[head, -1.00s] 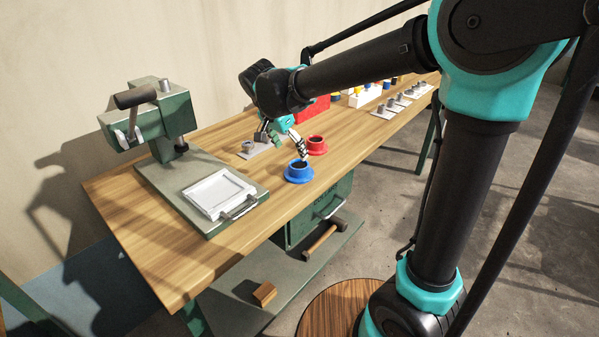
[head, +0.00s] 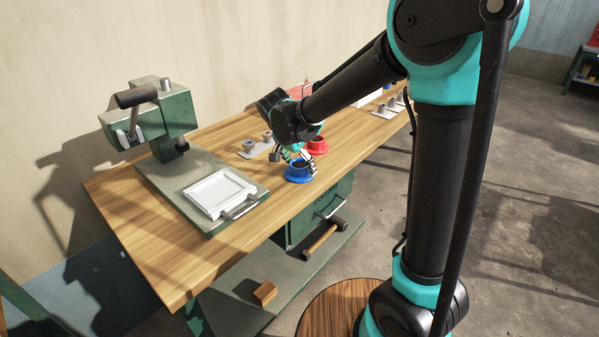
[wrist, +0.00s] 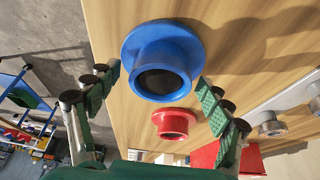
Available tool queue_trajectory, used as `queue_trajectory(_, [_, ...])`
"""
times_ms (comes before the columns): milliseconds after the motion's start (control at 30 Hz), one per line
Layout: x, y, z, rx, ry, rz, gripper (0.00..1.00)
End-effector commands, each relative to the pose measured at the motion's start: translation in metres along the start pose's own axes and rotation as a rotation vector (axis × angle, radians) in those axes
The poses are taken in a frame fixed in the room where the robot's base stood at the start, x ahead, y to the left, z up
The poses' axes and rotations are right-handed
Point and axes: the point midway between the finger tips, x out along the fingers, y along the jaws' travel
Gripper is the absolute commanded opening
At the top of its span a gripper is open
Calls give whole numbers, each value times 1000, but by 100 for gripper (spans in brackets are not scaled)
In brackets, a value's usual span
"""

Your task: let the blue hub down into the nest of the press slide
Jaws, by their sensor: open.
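The blue hub (head: 299,173) stands on the wooden bench near its front edge, flange down. In the wrist view the blue hub (wrist: 162,62) lies between the spread fingers of my gripper (wrist: 158,88), with gaps on both sides. My gripper (head: 294,162) is open and empty at the hub in the head view. The press slide (head: 218,194) is a white square plate with a raised rim and a metal handle, on the green base of the press (head: 150,120) to the left. The inside of its nest shows no hub.
A red hub (head: 316,146) stands just behind the blue one. A grey plate with metal pieces (head: 257,147) lies at the back, and more pieces (head: 386,107) stand farther right. The bench (head: 250,230) is clear between the blue hub and the slide.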

Motion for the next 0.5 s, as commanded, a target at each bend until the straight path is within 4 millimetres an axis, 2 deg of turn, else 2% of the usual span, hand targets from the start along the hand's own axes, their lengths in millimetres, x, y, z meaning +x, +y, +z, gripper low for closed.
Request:
queue_trajectory(67, [0,0,0,0,0,0,76])
queue_trajectory(500, [0,0,0,0,0,0,21])
